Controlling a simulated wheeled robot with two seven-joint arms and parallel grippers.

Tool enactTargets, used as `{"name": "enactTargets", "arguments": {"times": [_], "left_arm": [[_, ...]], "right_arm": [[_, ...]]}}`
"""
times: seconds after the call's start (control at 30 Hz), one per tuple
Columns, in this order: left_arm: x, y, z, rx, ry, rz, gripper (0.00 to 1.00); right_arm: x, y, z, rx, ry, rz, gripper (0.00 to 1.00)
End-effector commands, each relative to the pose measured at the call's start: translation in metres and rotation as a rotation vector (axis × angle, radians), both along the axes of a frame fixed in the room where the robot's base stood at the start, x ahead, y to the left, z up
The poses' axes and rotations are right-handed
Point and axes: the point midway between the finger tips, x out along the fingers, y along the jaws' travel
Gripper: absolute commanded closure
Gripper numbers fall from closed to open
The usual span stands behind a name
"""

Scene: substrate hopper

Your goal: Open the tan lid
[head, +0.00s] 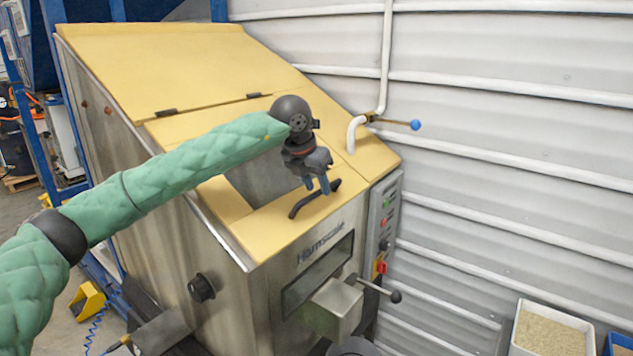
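The steel hopper has tan sloping top panels. The lower tan panel (285,228), taken as the lid, bears a black bar handle (305,204) near its front edge. A grey area (258,180) shows behind it, partly covered by my arm; I cannot tell whether it is an opening or a window. My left gripper (317,187) points down at the handle's upper right part, its two bluish fingers apart. I cannot tell whether they touch or straddle the handle. My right gripper is out of view.
A larger tan panel (180,62) lies above, with black hinges along its lower edge. A white pipe (385,60) with a blue-knobbed valve lever (415,125) rises at the right. A control box (383,225) and black-knobbed lever (395,297) are at the front right.

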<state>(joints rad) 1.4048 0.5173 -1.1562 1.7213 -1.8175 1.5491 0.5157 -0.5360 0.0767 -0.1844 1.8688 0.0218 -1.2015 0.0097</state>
Motion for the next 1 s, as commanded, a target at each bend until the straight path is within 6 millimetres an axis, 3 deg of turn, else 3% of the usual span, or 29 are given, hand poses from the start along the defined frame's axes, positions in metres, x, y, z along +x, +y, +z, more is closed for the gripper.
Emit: {"name": "enactTargets", "arguments": {"times": [0.4, 0.43, 0.6, 1.0], "left_arm": [[0.001, -0.002, -0.005, -0.001, -0.001, 0.000, 0.64], [0.001, -0.002, -0.005, -0.001, -0.001, 0.000, 0.66], [0.001, -0.001, -0.005, -0.001, -0.001, 0.000, 0.99], [-0.001, -0.004, 0.006, -0.022, 0.015, 0.000, 1.00]], "right_arm": [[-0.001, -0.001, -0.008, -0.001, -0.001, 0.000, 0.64], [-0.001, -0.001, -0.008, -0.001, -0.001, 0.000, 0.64], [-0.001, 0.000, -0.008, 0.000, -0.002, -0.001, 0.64], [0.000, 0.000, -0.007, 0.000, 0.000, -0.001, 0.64]]}}
